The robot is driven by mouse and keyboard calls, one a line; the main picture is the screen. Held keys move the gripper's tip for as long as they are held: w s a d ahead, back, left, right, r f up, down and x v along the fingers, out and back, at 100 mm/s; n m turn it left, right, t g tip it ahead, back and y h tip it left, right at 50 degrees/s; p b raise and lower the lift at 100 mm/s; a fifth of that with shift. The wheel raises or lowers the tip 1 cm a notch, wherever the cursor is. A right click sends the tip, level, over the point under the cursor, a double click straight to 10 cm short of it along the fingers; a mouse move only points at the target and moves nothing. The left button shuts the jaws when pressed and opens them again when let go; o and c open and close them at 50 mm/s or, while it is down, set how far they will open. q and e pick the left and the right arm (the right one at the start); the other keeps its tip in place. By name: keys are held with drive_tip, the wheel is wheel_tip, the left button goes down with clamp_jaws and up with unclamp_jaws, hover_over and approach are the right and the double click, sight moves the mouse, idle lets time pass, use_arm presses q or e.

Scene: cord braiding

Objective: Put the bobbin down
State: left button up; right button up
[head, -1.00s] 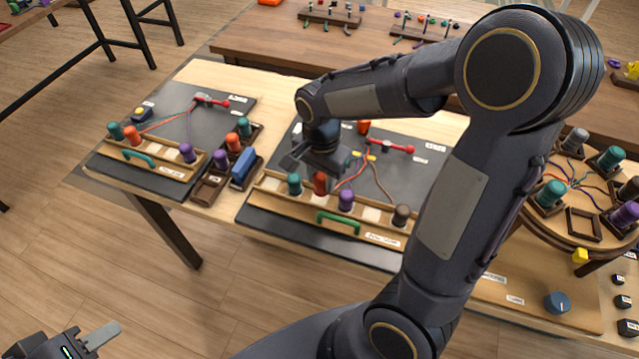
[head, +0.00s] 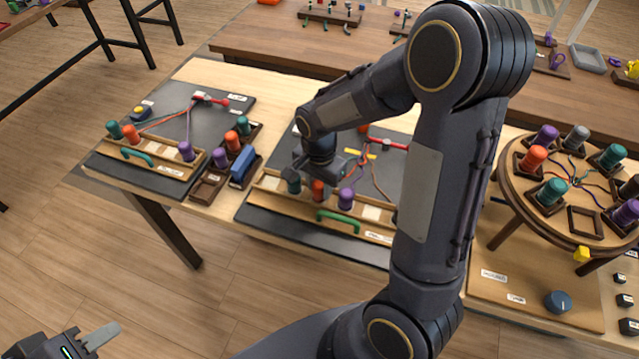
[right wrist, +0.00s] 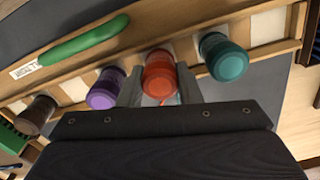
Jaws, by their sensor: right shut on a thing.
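The orange bobbin (head: 318,190) stands in line with the teal bobbin (head: 294,183) and the purple bobbin (head: 346,198) at the wooden rack (head: 376,213) of the middle board. My right gripper (right wrist: 162,88) is shut on the orange bobbin (right wrist: 158,72), with one finger on each side of it. The right wrist view also shows the brown bobbin (right wrist: 36,115), which my right arm hides in the head view. I cannot tell whether the orange bobbin's base touches the rack. My left gripper (head: 92,340) is at the bottom left, away from the boards; only part shows.
A green handle (head: 338,221) is on the rack's front. A second board with bobbins (head: 150,125) lies to the left, with a blue block (head: 243,166) between. A round stand (head: 510,190) with several bobbins is on the right. Cords run behind the rack.

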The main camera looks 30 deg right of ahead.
sight(319, 184)
drive_tip(key=o, duration=1)
drive_tip(key=shift+r+p, duration=0.4)
wheel_tip(319, 184, up, 11)
drive_tip(key=s+a+r+n+t+y, duration=0.1)
drive_tip(key=s+n+t, duration=0.1)
drive_tip(key=s, duration=0.3)
drive_tip(key=s+a+r+n+t+y, duration=0.1)
drive_tip(key=s+n, duration=0.4)
drive_tip(key=s, duration=0.1)
drive_tip(key=s+a+r+n+t+y, duration=0.1)
drive_tip(key=s+a+n+t, duration=0.1)
drive_tip(key=s+n, duration=0.2)
drive_tip(key=shift+s+a+r+t+y, duration=0.15)
drive_tip(key=shift+s+t+y, duration=0.2)
drive_tip(key=shift+s, duration=0.65)
